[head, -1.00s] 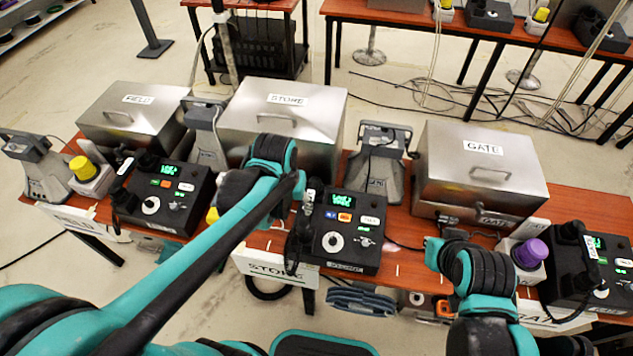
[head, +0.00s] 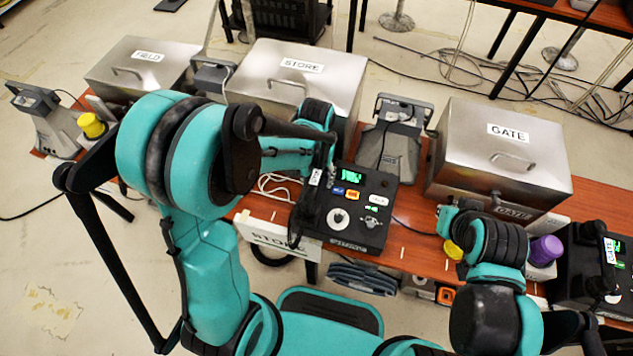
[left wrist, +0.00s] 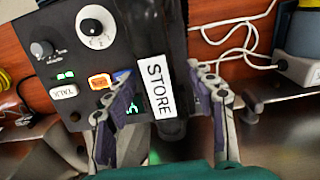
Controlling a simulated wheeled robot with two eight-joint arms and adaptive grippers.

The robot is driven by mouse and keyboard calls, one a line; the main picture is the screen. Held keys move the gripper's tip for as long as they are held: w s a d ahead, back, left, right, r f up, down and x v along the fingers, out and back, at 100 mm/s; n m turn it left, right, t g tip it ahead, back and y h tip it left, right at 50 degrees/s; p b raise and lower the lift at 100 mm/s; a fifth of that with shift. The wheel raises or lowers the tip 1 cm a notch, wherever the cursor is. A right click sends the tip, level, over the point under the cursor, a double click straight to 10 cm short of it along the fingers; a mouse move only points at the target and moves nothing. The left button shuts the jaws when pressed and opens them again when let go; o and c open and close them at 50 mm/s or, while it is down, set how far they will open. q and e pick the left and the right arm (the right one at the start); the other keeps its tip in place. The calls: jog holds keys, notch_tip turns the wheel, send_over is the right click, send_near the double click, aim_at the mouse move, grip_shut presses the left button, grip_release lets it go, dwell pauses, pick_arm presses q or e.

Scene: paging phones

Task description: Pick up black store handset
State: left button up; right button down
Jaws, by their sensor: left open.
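The black store handset (head: 308,215) lies along the left side of the black store phone base (head: 352,232). In the left wrist view the handset (left wrist: 148,48) carries a white STORE label (left wrist: 160,86). My left gripper (head: 328,160) is over the handset's far end in the head view, partly hidden by my arm. In the left wrist view my left gripper (left wrist: 161,76) is open, with one finger on each side of the labelled handset. I cannot tell whether the fingers touch it. My right arm shows at the right, but its fingers are hidden.
Metal boxes labelled FIELD (head: 140,70), STORE (head: 300,85) and GATE (head: 500,150) stand along the table's back. A grey stand (head: 390,150) is behind the store phone. The gate phone (head: 588,275) is at the right. White cables (left wrist: 240,40) lie beside the handset.

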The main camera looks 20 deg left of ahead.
aim_at(318, 176)
pick_arm(q)
jog(key=shift+f, duration=0.35)
jog(key=shift+r, duration=0.1)
grip_shut()
jog(key=shift+r, duration=0.15)
jog(key=shift+r, duration=0.25)
jog(key=r, duration=0.1)
jog(key=r+p, duration=0.2)
jog(key=r, duration=0.1)
jog(key=shift+s+d, duration=0.15)
jog(key=shift+d, duration=0.15)
jog(key=s+d+r+p, duration=0.3)
jog(key=d+r, duration=0.3)
jog(key=d, duration=0.4)
jog(key=shift+s, duration=0.65)
